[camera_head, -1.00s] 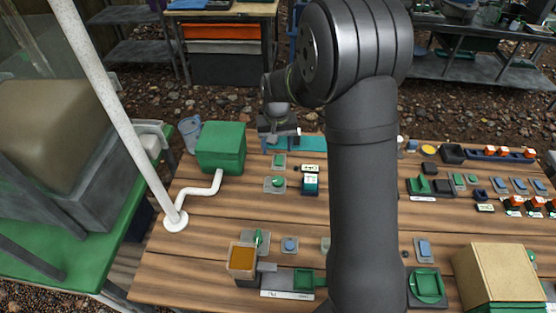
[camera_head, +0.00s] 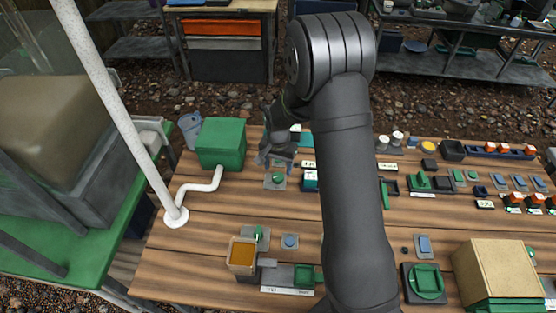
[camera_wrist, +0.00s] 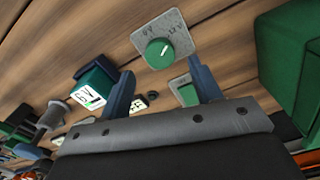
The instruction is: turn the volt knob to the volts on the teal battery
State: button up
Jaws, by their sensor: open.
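The volt knob (camera_wrist: 158,53) is round and green with a white pointer line, on a grey plate (camera_wrist: 186,38) with small volt marks. The pointer slants to the upper right in the wrist view; I cannot surely read its mark. The knob also shows in the head view (camera_head: 278,177). The teal battery (camera_wrist: 97,82) stands left of it in the wrist view, with a white label that seems to read 6V. In the head view the battery (camera_head: 310,181) is right of the knob. My gripper (camera_wrist: 163,87) is open and empty, above and behind the knob, apart from it.
A green box (camera_head: 221,143) with a white pipe (camera_head: 200,192) stands left of the knob. Another small green switch (camera_wrist: 187,92) on a plate shows between my fingers. Bare table planks (camera_head: 230,210) lie in front of the knob.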

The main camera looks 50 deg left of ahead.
aim_at(278, 176)
jog(key=shift+f, duration=2.3)
jog(key=c, duration=0.8)
jog(key=n, duration=0.6)
